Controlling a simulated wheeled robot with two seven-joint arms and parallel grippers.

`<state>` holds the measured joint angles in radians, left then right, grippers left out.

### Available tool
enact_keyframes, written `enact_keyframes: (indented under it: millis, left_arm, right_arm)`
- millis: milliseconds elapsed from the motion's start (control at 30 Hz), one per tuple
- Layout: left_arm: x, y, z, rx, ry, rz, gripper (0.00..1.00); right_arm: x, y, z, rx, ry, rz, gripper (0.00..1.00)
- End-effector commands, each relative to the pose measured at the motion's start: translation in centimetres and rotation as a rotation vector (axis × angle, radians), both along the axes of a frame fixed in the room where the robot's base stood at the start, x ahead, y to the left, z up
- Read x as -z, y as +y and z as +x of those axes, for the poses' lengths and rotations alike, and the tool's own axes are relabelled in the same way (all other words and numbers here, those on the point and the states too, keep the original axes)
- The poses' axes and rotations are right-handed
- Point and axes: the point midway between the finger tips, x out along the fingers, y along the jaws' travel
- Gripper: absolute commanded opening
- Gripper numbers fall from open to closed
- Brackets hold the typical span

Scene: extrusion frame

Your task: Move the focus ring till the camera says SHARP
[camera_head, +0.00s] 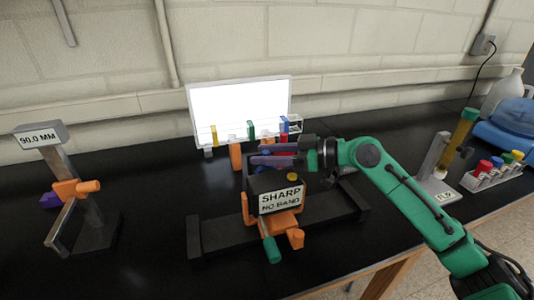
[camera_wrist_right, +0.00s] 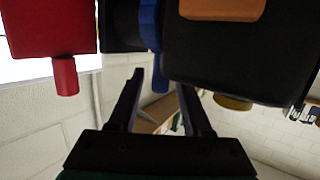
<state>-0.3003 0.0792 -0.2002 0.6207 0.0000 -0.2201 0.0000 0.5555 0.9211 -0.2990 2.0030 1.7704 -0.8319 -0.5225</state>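The black camera (camera_head: 262,183) sits on a dark rail in the middle of the bench, and its display (camera_head: 280,199) reads SHARP and NO BAND. The blue focus ring (camera_wrist_right: 149,24) circles the dark barrel in the right wrist view, with a blue tab (camera_wrist_right: 160,76) hanging from it. My right gripper (camera_head: 262,154) reaches over the camera from the right. In the right wrist view its two fingers (camera_wrist_right: 160,85) are apart, with the tab between their tips and gaps visible on both sides. My left gripper is not in view.
A red block (camera_wrist_right: 48,25) is beside the barrel. A white lit panel (camera_head: 240,103) stands behind the camera. A stand marked 90.0 MM (camera_head: 40,138) is at left. A tube rack (camera_head: 492,178) and blue device (camera_head: 508,125) are at right. Bench between stand and rail is clear.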

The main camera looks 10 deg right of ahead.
Motion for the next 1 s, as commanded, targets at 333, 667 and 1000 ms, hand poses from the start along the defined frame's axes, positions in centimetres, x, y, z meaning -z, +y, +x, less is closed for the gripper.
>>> enact_keyframes:
  millis: [333, 667, 1000]
  left_arm:
    - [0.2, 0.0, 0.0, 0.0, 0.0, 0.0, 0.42]
    - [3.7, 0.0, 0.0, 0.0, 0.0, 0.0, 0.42]
    - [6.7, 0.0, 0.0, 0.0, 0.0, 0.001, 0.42]
  right_arm:
    - [0.1, -0.2, -0.1, 0.0, 0.002, 0.0, 0.55]
    - [-0.3, -5.5, -3.1, 0.003, 0.003, -0.004, 0.55]
    - [-2.4, -11.8, -6.8, -0.001, 0.002, 0.0, 0.55]
